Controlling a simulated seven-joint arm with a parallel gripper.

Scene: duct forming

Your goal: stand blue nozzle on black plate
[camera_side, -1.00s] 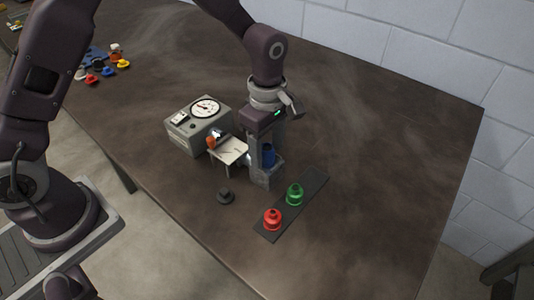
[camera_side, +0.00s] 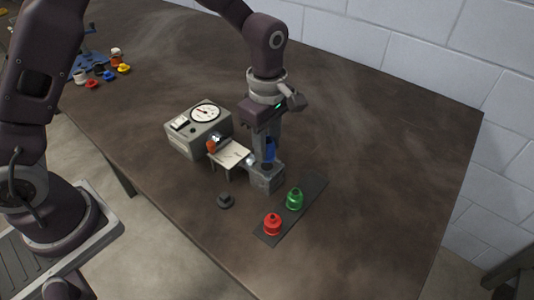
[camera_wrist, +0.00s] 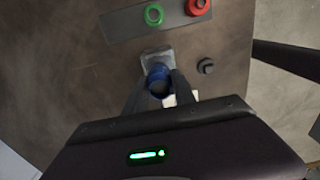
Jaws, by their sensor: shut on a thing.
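The blue nozzle (camera_side: 270,151) is between the jaws of my gripper (camera_side: 268,158), which is shut on it. It stands over the grey block fixture (camera_side: 268,178); whether its lower end is clear of the block is hard to tell. In the wrist view the blue nozzle (camera_wrist: 158,77) shows between the fingers of my gripper (camera_wrist: 159,88), with the grey block (camera_wrist: 156,57) just beyond. The black plate (camera_side: 274,236) lies to the right of the block, bearing a red nozzle (camera_side: 272,224) and a green nozzle (camera_side: 295,198). Its far end is bare.
A grey gauge box (camera_side: 185,143) with a dial and a small white-topped stand (camera_side: 229,154) are left of the block. A small dark knob-like part (camera_side: 225,200) lies in front. Coloured parts (camera_side: 105,72) sit far left. The table's right side is clear.

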